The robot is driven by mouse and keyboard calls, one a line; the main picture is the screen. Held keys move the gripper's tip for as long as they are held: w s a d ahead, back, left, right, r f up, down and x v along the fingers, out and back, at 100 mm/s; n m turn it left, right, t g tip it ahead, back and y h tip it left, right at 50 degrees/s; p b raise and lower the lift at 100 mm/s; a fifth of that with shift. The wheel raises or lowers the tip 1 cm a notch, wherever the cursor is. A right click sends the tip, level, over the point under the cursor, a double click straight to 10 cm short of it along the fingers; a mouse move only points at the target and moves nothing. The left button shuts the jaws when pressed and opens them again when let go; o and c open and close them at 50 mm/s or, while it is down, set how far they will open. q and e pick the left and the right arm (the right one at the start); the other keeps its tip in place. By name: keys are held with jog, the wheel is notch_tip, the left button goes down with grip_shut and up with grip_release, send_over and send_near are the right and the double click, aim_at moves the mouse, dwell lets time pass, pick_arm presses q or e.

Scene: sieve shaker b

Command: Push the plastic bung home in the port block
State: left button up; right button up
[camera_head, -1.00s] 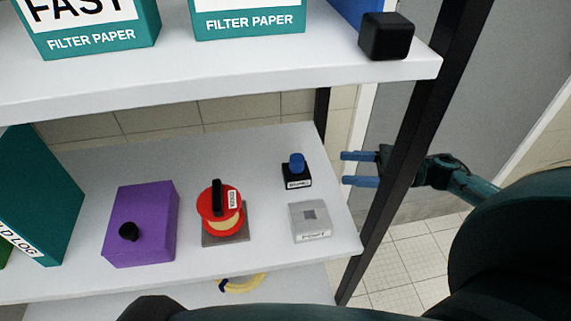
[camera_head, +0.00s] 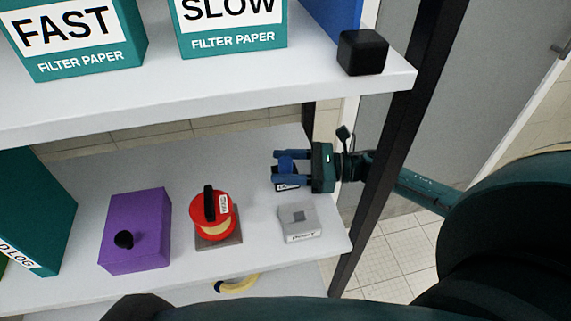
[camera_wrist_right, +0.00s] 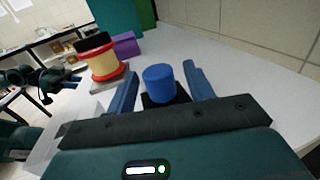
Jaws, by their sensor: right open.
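The blue plastic bung (camera_head: 287,163) is a short upright cylinder on a small black labelled base (camera_head: 287,184) on the lower shelf, partly hidden by my gripper in the head view. The bung also shows in the right wrist view (camera_wrist_right: 159,84), on the black base (camera_wrist_right: 178,98). My right gripper (camera_head: 277,167) is open, with its blue fingers on either side of the bung; in the wrist view (camera_wrist_right: 160,85) gaps show beside it. A grey labelled block (camera_head: 300,224) with a darker square on top stands just in front; I cannot read its label.
A red-and-cream spool-like thing (camera_head: 214,215) with a black handle and a purple box (camera_head: 136,230) stand left of the blocks. A black shelf post (camera_head: 384,150) stands beside my right arm. The upper shelf (camera_head: 200,97) overhangs behind, bearing a black cube (camera_head: 362,52).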

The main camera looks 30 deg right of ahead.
jog(key=shift+c, duration=0.2)
jog(key=c, duration=1)
